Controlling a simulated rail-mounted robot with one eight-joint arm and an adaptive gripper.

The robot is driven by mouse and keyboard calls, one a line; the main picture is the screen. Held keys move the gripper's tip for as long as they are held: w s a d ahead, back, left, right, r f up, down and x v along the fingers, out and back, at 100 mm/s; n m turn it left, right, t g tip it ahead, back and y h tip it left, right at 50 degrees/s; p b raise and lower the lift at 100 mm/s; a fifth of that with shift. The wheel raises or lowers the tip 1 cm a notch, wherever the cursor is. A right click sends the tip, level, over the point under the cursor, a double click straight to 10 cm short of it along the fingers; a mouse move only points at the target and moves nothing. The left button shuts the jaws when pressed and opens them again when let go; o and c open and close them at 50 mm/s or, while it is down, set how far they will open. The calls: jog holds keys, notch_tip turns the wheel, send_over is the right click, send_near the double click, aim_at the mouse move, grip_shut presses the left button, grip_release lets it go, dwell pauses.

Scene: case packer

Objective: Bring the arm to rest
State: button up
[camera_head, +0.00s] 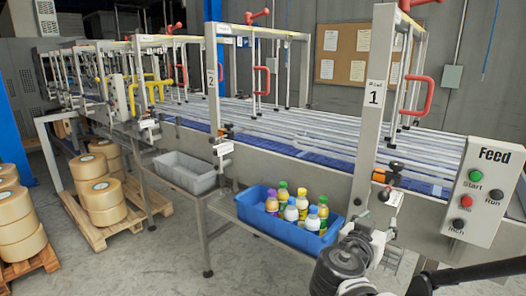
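Parts of my arm (342,262) show at the bottom right, in front of the conveyor's near side. They are dark, rounded joints with grey pieces, and a black part stretches toward the right edge. I cannot make out any gripper fingers, so whether my gripper holds anything is not shown. The arm parts overlap the area just right of the blue bin (272,232) in the picture. I cannot tell whether they touch the frame.
The conveyor (270,140) has upright posts and red handles. A Feed button panel (483,192) is at right. The blue bin holds several bottles (291,209); a grey bin (187,172) is left of it. Pallets (100,232) with tape rolls (102,201) stand left. Foreground floor is clear.

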jog(key=s+a+f+n+g+y+b, duration=0.2)
jog(key=s+f+n+g+y, duration=0.2)
jog(key=s+f+y, duration=0.3)
jog(key=s+a+f+n+y+b, duration=0.2)
jog(key=s+a, duration=0.4)
jog(key=a, duration=0.3)
jog(key=f+n+y, duration=0.1)
jog(key=n+y, duration=0.1)
jog(key=shift+s+a+y, duration=0.2)
jog(key=shift+s+y, duration=0.1)
jog(key=shift+s, duration=0.05)
